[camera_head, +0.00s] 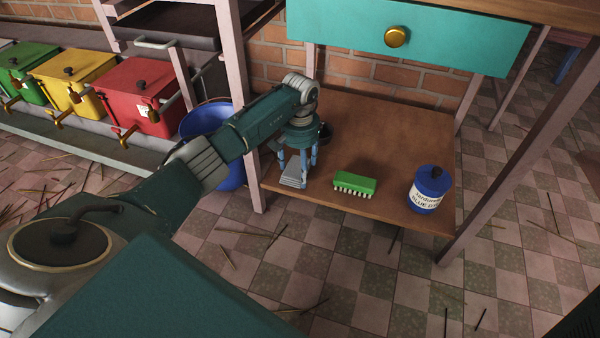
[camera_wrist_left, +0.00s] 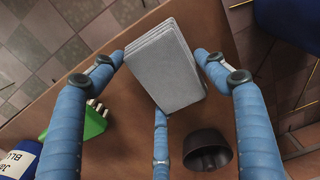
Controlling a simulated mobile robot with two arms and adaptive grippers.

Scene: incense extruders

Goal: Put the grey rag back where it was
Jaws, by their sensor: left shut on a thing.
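The grey rag (camera_head: 291,181) is a folded, layered pad at the left front of the wooden lower shelf (camera_head: 395,125). In the left wrist view the rag (camera_wrist_left: 166,68) lies between the blue fingers. My left gripper (camera_head: 296,172) points down over the shelf and is shut on the rag. Whether the rag touches the shelf board is hard to tell. My right gripper is not in view.
A green brush (camera_head: 355,184) and a blue labelled tin (camera_head: 428,192) stand to the right on the shelf. A dark cup (camera_wrist_left: 207,150) is close behind the gripper. A blue bucket (camera_head: 207,120) stands left of the table leg. A teal drawer (camera_head: 450,38) hangs above.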

